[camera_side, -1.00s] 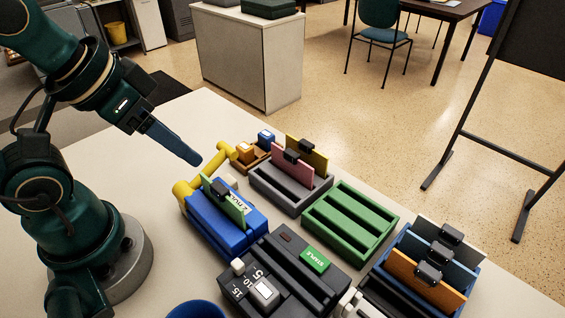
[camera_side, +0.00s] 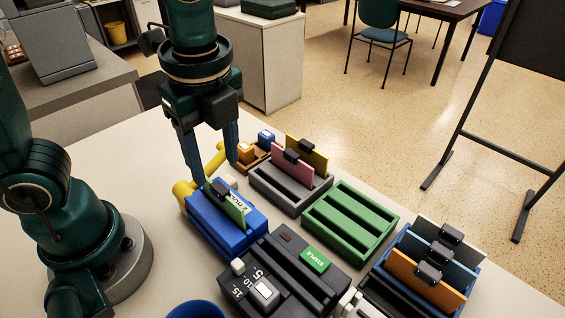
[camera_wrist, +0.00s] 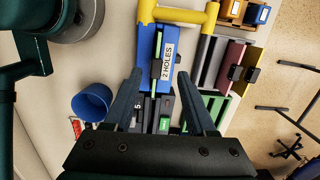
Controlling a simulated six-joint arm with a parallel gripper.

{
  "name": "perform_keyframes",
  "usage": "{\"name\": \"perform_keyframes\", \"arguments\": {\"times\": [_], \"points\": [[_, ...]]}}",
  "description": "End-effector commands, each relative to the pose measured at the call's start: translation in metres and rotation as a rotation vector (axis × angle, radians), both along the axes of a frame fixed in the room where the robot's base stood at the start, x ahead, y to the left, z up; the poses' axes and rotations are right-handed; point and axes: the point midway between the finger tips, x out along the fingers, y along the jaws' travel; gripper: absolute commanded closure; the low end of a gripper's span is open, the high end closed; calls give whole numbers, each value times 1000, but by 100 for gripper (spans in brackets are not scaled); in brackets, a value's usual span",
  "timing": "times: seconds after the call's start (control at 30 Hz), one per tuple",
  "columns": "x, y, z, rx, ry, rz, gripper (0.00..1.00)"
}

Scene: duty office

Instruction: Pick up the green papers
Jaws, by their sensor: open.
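The green papers (camera_side: 229,208) stand upright in the blue two-hole punch (camera_side: 215,228), with a black clip (camera_side: 219,187) on their top edge. In the wrist view the green papers (camera_wrist: 158,46) show as a thin edge beside the "2 HOLES" label. My gripper (camera_side: 215,171) is open and empty, pointing down above the punch. In the wrist view the two fingers of my gripper (camera_wrist: 159,76) lie either side of the line of the papers, touching nothing that I can see.
The punch's yellow handle (camera_side: 186,192) rises behind it. A grey tray (camera_side: 285,199) holds pink and yellow papers; an empty green tray (camera_side: 388,219) stands beside it. A black stapling machine (camera_side: 283,270) is in front, a blue cup (camera_wrist: 91,102) to the left. Orange papers (camera_side: 425,282) stand at right.

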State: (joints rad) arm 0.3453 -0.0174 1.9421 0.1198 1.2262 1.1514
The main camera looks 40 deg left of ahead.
Motion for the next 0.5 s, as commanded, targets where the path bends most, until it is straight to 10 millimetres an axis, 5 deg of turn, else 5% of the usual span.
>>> {"name": "perform_keyframes", "arguments": {"times": [0.5], "points": [[-3, -1, -49, 16, 38, -32, 44]]}}
